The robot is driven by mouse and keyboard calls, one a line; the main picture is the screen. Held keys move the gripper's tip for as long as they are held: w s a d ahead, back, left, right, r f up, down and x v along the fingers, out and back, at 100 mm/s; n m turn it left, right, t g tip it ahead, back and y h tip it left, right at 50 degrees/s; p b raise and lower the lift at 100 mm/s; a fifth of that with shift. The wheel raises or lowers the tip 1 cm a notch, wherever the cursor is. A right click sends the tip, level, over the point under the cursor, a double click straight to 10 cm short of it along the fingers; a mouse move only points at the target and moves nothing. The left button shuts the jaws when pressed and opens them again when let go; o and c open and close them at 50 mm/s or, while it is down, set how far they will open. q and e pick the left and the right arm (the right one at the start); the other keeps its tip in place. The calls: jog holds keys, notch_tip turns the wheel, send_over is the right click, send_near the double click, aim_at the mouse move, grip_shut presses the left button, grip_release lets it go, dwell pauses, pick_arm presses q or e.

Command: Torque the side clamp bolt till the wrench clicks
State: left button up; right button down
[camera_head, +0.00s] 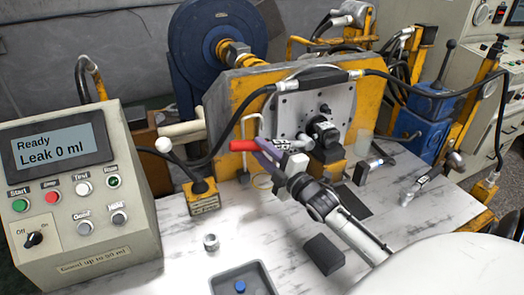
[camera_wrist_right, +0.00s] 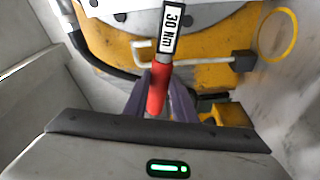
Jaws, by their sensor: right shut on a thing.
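My right gripper (camera_head: 265,150) is shut on the torque wrench, holding it by its red handle (camera_head: 242,146) in front of the mounting plate. In the right wrist view the handle (camera_wrist_right: 157,92) lies between the purple fingers, and a "30 Nm" label (camera_wrist_right: 172,27) shows on the shaft. The wrench's working end runs out of the top of that view. In the head view the gripper hides part of the shaft. The black motor (camera_head: 324,133) sits on the grey plate (camera_head: 342,103). I cannot make out the side clamp bolt or whether the wrench touches it. My left gripper is not in view.
A test console (camera_head: 72,185) reading "Ready, Leak 0 ml" stands left. A tray (camera_head: 243,266) with a blue cap, a metal ring (camera_head: 210,242) and a black block (camera_head: 323,254) are on the marble-patterned bench. Hoses cross behind.

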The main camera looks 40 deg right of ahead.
jog(key=shift+w+d+r+m+p, duration=0.1)
jog(key=shift+d+r+m+p, duration=0.2)
jog(key=shift+r, duration=0.4)
jog(key=shift+d+r+m+p, duration=0.2)
jog(key=shift+r+m+p, duration=0.15)
jog(key=shift+r, duration=0.35)
jog(key=shift+d+r+m+t+p, duration=0.25)
jog(key=shift+r+m+p, duration=0.25)
jog(key=shift+r, duration=0.15)
jog(key=shift+d+r+m+t+p, duration=0.15)
jog(key=shift+d+r+m+p, duration=0.1)
jog(key=shift+r+m+p, duration=0.35)
jog(key=shift+r, duration=0.1)
jog(key=shift+s+d+r+m+h+p, duration=0.2)
jog(key=shift+d+r+m+p, duration=0.2)
jog(key=shift+r, duration=0.1)
jog(key=shift+s+d+r+m+h+p, duration=0.15)
jog(key=shift+d+r+m+h+p, duration=0.1)
jog(key=shift+r+m+p, duration=0.2)
jog(key=shift+a+f, duration=0.15)
jog(key=shift+f, duration=0.05)
jog(key=shift+s+a+f+p, duration=0.2)
jog(key=shift+a+f+p, duration=0.05)
jog(key=shift+f+p, duration=0.05)
